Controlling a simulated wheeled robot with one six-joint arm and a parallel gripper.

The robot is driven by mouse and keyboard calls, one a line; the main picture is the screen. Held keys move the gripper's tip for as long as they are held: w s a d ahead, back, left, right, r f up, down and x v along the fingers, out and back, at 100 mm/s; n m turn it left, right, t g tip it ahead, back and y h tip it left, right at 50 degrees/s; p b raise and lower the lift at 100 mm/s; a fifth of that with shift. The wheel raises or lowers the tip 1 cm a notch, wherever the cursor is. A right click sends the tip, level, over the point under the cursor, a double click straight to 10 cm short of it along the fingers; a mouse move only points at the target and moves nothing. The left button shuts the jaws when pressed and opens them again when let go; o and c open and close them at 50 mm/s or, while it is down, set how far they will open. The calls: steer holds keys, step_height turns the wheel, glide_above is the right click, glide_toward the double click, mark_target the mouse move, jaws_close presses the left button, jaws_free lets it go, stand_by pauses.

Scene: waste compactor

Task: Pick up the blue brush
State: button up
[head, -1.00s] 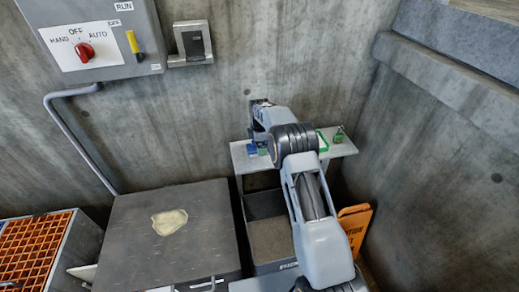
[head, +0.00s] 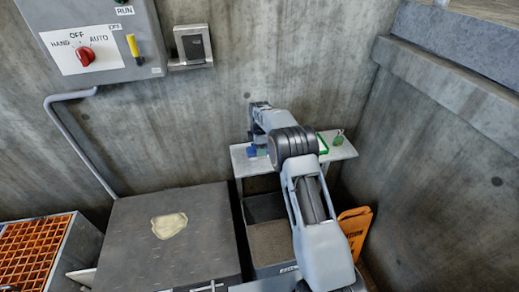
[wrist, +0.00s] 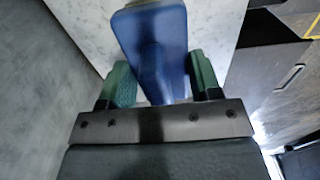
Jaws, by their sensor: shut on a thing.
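The blue brush (wrist: 153,48) stands out between the green fingers of my gripper (wrist: 163,78) in the wrist view. The fingers sit on either side of it and are shut on it. Its lower end is hidden behind the gripper body. In the head view the blue brush (head: 251,151) shows as a small blue patch at the left end of a pale shelf (head: 341,151). My arm hides most of my gripper there. I cannot tell whether the brush still touches the shelf.
A green-edged item (head: 322,144) and a small green bottle (head: 339,137) stand on the shelf's right part. A dark open bin (head: 268,243) is below. An orange sign (head: 355,229) leans at right. A flat grey lid (head: 172,250) with a pale patch lies at left.

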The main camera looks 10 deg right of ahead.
step_height(320, 180, up, 3)
steer(key=shift+r, duration=0.1)
steer(key=s+a+r, duration=0.8)
steer(key=s+r, duration=0.1)
steer(key=s, duration=0.2)
steer(key=shift+s+r, duration=0.25)
steer(key=shift+r, duration=0.1)
